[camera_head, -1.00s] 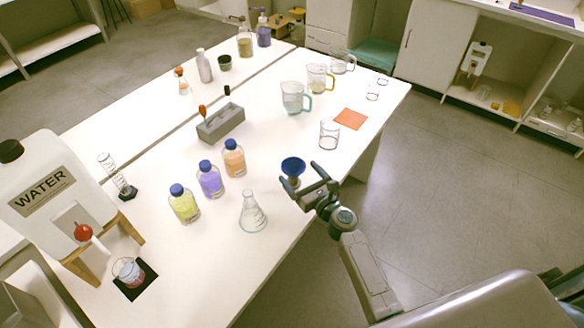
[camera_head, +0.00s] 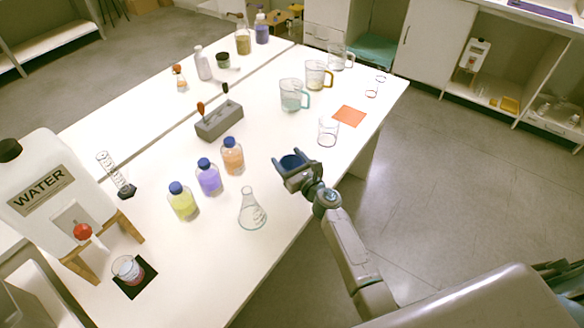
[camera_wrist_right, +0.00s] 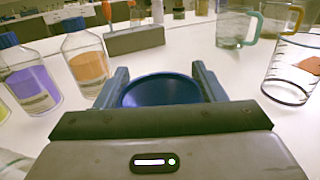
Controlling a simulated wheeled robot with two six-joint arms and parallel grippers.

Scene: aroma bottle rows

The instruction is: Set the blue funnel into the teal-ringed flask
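The blue funnel (camera_head: 291,162) is near the table's right edge, its bowl facing up. The two fingers of my right gripper (camera_head: 287,158) flank the bowl, one on each side. In the right wrist view the funnel (camera_wrist_right: 160,90) fills the gap between the fingers, with almost no space at its sides. I cannot tell whether the fingers press on it, and its lower part is hidden. The clear conical flask (camera_head: 251,212), with a teal ring at its base, stands upright in front and to the left of the funnel. My left gripper is not in view.
Yellow (camera_head: 183,203), purple (camera_head: 209,179) and orange (camera_head: 232,157) bottles stand left of the flask and funnel. A glass beaker (camera_head: 328,132) and an orange mat (camera_head: 349,116) are behind the gripper. A water tank (camera_head: 50,190) stands at left. Table around the flask's front is clear.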

